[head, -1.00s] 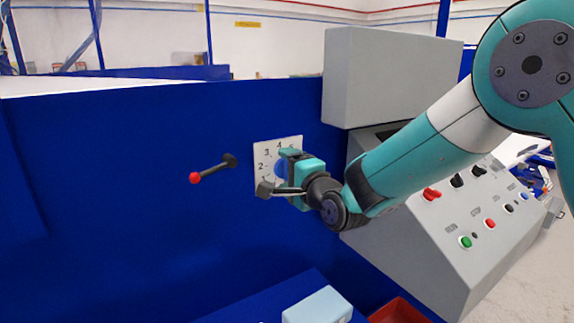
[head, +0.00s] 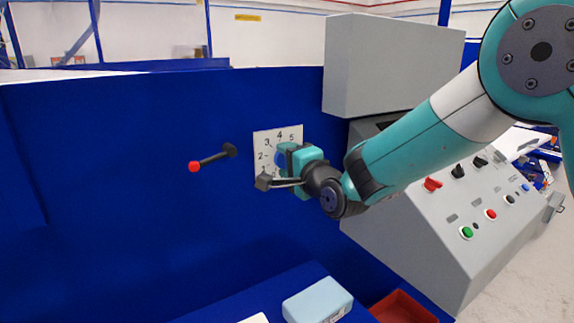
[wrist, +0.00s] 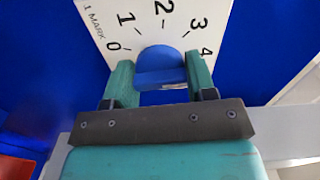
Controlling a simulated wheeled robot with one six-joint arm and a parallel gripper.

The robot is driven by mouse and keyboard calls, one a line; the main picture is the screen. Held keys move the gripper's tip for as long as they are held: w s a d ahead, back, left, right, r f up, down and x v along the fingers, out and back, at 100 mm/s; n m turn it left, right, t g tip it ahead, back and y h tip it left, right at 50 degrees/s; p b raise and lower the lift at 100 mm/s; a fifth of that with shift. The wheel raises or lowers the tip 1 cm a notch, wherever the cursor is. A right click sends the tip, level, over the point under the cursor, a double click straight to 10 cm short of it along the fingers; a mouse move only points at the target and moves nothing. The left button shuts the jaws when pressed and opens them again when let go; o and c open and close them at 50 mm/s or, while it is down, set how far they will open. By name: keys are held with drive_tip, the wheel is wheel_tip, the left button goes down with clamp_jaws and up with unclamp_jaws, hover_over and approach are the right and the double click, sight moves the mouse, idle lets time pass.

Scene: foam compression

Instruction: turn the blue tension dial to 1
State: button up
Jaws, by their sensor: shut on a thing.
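The blue tension dial (wrist: 160,68) sits on a white scale plate (wrist: 101,18) on the blue wall. My gripper (wrist: 160,78) has one finger on each side of the dial and is shut on it. The wrist view shows the figures 0 to 4 around the dial and the words "1 MARK" at the left. I cannot tell which figure the dial points to. In the head view the plate (head: 262,140) is partly covered by my gripper (head: 284,157), and the dial is mostly hidden behind the fingers.
A black lever with a red knob (head: 195,167) sticks out of the wall left of the plate. A grey console (head: 440,245) with buttons and switches stands at the right, under a grey box (head: 385,65). A pale blue block (head: 318,301) and red tray (head: 402,308) lie below.

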drive_tip(key=n+b, duration=0.1)
drive_tip(key=b, duration=0.1)
drive_tip(key=n+b, duration=0.2)
drive_tip(key=shift+f, duration=0.35)
drive_tip(key=n+b, duration=0.3)
drive_tip(key=b, duration=0.1)
drive_tip(key=shift+n, duration=0.3)
drive_tip(key=n+b, duration=0.3)
drive_tip(key=b, duration=0.1)
drive_tip(key=shift+n, duration=0.4)
drive_tip(key=n+b, duration=0.3)
drive_tip(key=shift+n, duration=0.3)
drive_tip(key=n+b, duration=0.3)
drive_tip(key=n, duration=0.1)
drive_tip(key=shift+n+b, duration=0.3)
drive_tip(key=shift+b, duration=0.05)
drive_tip(key=shift+r+n+b, duration=0.15)
drive_tip(key=shift+n+b, duration=1.1)
drive_tip(key=shift+n, duration=0.85)
drive_tip(key=o, duration=0.9)
drive_tip(key=shift+r, duration=0.1)
